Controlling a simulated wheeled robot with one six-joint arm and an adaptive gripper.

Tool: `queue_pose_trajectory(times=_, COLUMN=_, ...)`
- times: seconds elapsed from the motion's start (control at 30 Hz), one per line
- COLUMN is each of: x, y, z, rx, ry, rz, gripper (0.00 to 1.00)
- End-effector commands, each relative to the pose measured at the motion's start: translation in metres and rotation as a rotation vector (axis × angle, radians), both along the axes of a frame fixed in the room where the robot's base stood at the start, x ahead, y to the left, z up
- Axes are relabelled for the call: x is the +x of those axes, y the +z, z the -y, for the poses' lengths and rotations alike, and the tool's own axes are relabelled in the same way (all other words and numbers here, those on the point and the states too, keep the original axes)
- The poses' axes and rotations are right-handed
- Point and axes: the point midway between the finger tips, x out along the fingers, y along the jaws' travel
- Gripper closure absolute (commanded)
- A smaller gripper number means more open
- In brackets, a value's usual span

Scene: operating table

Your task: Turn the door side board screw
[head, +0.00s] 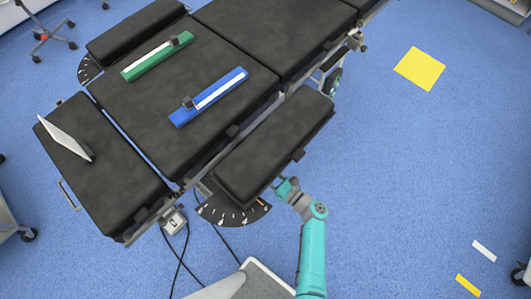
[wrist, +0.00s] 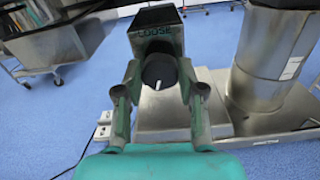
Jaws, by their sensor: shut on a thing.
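A black padded side board (head: 272,145) sticks out along the near right side of the operating table (head: 190,85). My gripper (head: 286,188) is at its lower edge in the head view, where the screw is hidden. In the wrist view the screw (wrist: 160,72) is a dark round knob with a short white mark, under a block (wrist: 155,30) labelled "LOOSE". The two fingers of my gripper (wrist: 158,80) stand on either side of the knob and are shut on it. The white mark is close to upright, slightly tilted.
A dark angle scale (head: 232,209) sits below the side board. Green (head: 150,62) and blue (head: 220,90) rulers lie on the table. A metal column (wrist: 272,70) stands close on the right in the wrist view. A yellow square (head: 420,68) lies on open blue floor.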

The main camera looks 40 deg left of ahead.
Motion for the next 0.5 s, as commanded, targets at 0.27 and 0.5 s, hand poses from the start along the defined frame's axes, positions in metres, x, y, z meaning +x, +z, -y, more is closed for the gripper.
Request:
queue_pose_trajectory(times=0.27, x=-0.0001, y=0.0, z=0.0001, rx=-0.008, ry=0.0, rz=0.108, gripper=0.96)
queue_pose_trajectory(times=0.5, x=-0.0002, y=-0.0001, z=0.0001, rx=-0.024, ry=0.0, rz=0.305, gripper=0.96)
